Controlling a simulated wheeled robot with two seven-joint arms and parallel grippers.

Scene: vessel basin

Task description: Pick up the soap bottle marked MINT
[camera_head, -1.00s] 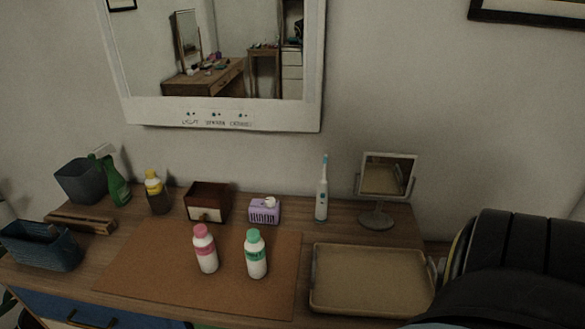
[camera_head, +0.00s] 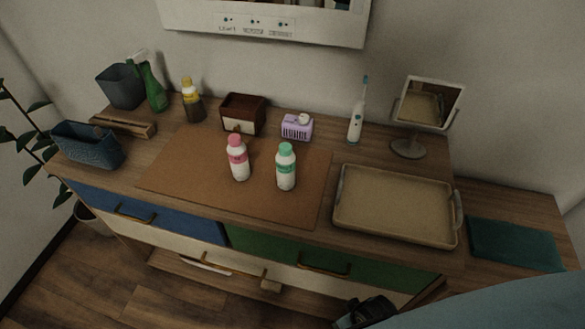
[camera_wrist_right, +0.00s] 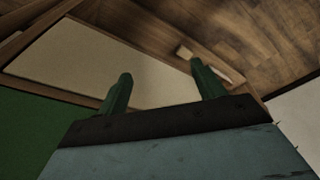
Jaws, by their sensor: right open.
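A white bottle with a green cap and green label (camera_head: 286,168) stands upright on the brown mat. Its label print is too small to read surely, though the green fits MINT. A white bottle with a pink cap and label (camera_head: 238,160) stands upright to its left, apart from it. My right gripper (camera_head: 364,313) is low at the bottom of the head view, in front of the drawers and well below the bottles. In the right wrist view its two green fingers (camera_wrist_right: 162,86) are apart with nothing between them. My left gripper is not in view.
The brown mat (camera_head: 190,170) is clear around the bottles. Behind stand a purple box (camera_head: 297,128), a wooden box (camera_head: 242,113) and a yellow-capped bottle (camera_head: 192,104). A tray (camera_head: 395,208) lies right, before a toothbrush (camera_head: 356,118) and mirror (camera_head: 408,146). Drawer fronts (camera_head: 325,258) lie below.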

